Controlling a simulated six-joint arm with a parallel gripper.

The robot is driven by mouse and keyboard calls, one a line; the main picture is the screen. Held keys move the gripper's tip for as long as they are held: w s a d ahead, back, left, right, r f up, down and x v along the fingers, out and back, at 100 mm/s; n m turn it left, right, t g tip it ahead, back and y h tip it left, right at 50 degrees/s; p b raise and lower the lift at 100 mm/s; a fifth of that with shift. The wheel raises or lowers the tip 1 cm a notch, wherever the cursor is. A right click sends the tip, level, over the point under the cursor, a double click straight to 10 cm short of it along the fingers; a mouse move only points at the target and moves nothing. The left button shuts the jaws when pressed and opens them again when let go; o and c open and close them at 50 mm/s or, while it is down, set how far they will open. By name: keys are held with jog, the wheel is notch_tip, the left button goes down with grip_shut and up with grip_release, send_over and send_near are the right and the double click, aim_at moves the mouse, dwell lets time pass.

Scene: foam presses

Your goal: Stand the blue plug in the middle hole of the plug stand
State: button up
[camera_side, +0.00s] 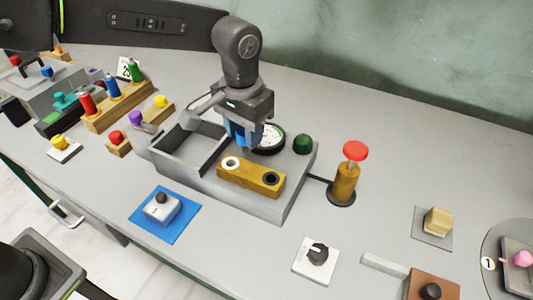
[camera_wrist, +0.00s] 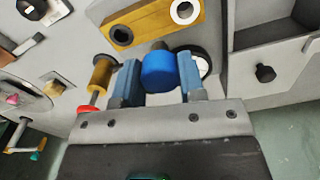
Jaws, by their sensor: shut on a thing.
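The blue plug (camera_wrist: 158,71) is a bright blue cylinder between my gripper's two blue-grey fingers in the wrist view. My gripper (camera_side: 241,137) is shut on it, above the grey fixture and just behind the wooden bar with rings. In the side view the fingers largely hide the plug. A low wooden block (camera_side: 153,114) left of the fixture looks like the plug stand. A purple plug (camera_side: 135,117) is at its left end and a yellow plug (camera_side: 160,101) at its right end. Nothing stands between them; the hole itself is too small to make out. My gripper is well to the right of this block.
The wooden bar (camera_side: 250,178) has a white and a black ring. A round dial (camera_side: 268,139), a green dome (camera_side: 303,144) and a red-topped post (camera_side: 345,172) are near my gripper. The grey tray wall (camera_side: 165,161) lies between gripper and block. A taller rack (camera_side: 119,103) holds red, blue and green pieces.

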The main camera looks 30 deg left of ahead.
jog(key=w+a+f+n, duration=0.1)
jog(key=w+a+n, duration=0.1)
jog(key=a, duration=1.1)
jog(key=w+a+f+n, duration=0.1)
jog(key=a+n, duration=0.1)
jog(key=a, duration=1.1)
jog(key=w+a+f+n, duration=0.1)
jog(key=w+a+n, duration=0.1)
jog(key=a, duration=1.1)
jog(key=shift+w+f, duration=0.35)
jog(key=shift+f, duration=0.05)
jog(key=shift+f, duration=2.9)
jog(key=shift+f, duration=1.95)
jog(key=o, duration=1)
